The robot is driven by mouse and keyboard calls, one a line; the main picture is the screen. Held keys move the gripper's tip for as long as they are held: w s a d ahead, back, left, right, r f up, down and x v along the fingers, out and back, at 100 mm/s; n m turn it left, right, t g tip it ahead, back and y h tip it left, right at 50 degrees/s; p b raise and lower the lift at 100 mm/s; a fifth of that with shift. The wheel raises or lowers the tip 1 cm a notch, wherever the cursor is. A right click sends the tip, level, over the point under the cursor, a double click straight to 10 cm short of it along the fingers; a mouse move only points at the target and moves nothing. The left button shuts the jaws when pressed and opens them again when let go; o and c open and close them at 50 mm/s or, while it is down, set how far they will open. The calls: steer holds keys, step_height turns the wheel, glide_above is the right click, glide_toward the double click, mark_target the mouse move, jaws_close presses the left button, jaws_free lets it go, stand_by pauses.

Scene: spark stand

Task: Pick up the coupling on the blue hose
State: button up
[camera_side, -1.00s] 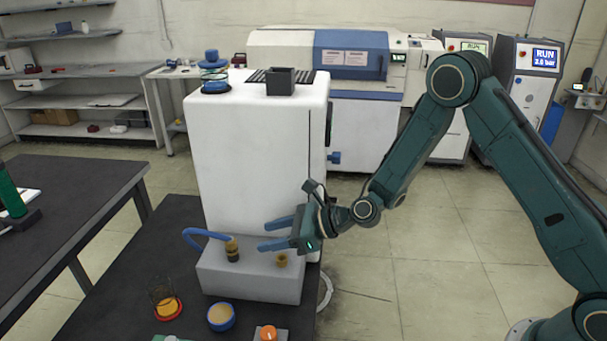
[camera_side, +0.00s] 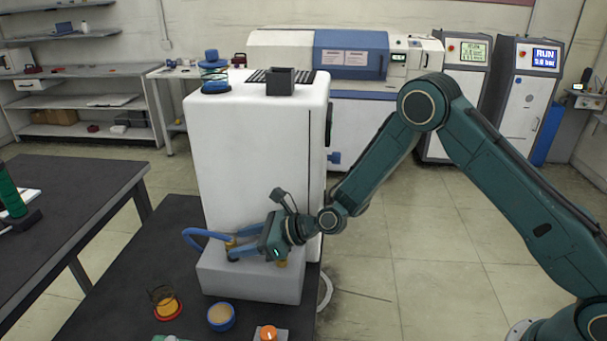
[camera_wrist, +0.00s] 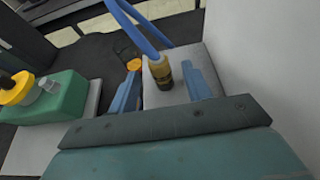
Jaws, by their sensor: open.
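The coupling (camera_wrist: 159,72) is a brass-coloured fitting with a dark lower part, at the end of the blue hose (camera_wrist: 137,26). It stands upright on the white base of the machine. In the side view the coupling (camera_side: 231,250) is partly hidden by my fingers, and the blue hose (camera_side: 196,235) loops off to its left. My gripper (camera_side: 238,245) is open, reaching in level from the right. In the wrist view my gripper's blue fingers (camera_wrist: 163,85) lie on either side of the coupling, with visible gaps.
A second brass fitting (camera_side: 282,263) stands on the white base (camera_side: 250,284), below my gripper. The tall white machine body (camera_side: 255,165) rises behind. A wire cup on a red ring (camera_side: 166,306), a blue-rimmed round dish (camera_side: 221,316) and an orange knob (camera_side: 268,333) sit in front.

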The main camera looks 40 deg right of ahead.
mark_target(236, 243)
steer(key=shift+x, duration=1.9)
jaws_close()
